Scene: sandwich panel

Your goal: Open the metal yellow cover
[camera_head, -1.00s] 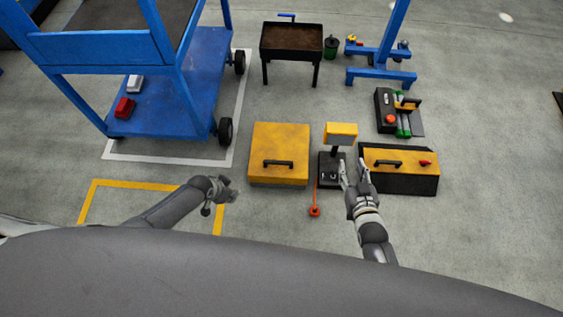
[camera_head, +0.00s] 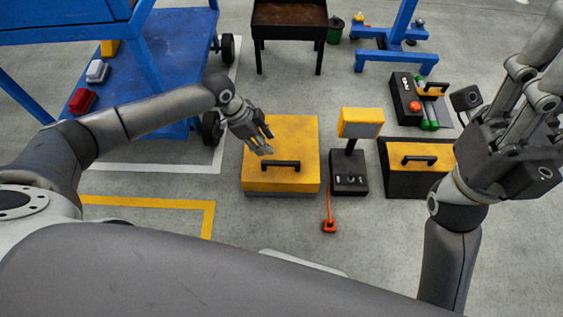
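The metal yellow cover (camera_head: 290,134) is the flat, square yellow top with a black bar handle (camera_head: 281,164) near its front edge. It lies level and closed on the floor unit. My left gripper (camera_head: 264,144) hangs over the cover's left part, just behind and left of the handle. Its fingers look spread and hold nothing; whether they touch the cover I cannot tell. My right gripper (camera_head: 531,86) is raised close to the camera at the right, fingers pointing up, spread and empty.
A black control box with a yellow-framed screen (camera_head: 361,123) stands right of the cover. A second yellow-topped black box (camera_head: 421,152) is partly hidden by my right gripper. A blue cart (camera_head: 178,60) stands left behind. A red pedal-like piece (camera_head: 329,226) lies in front.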

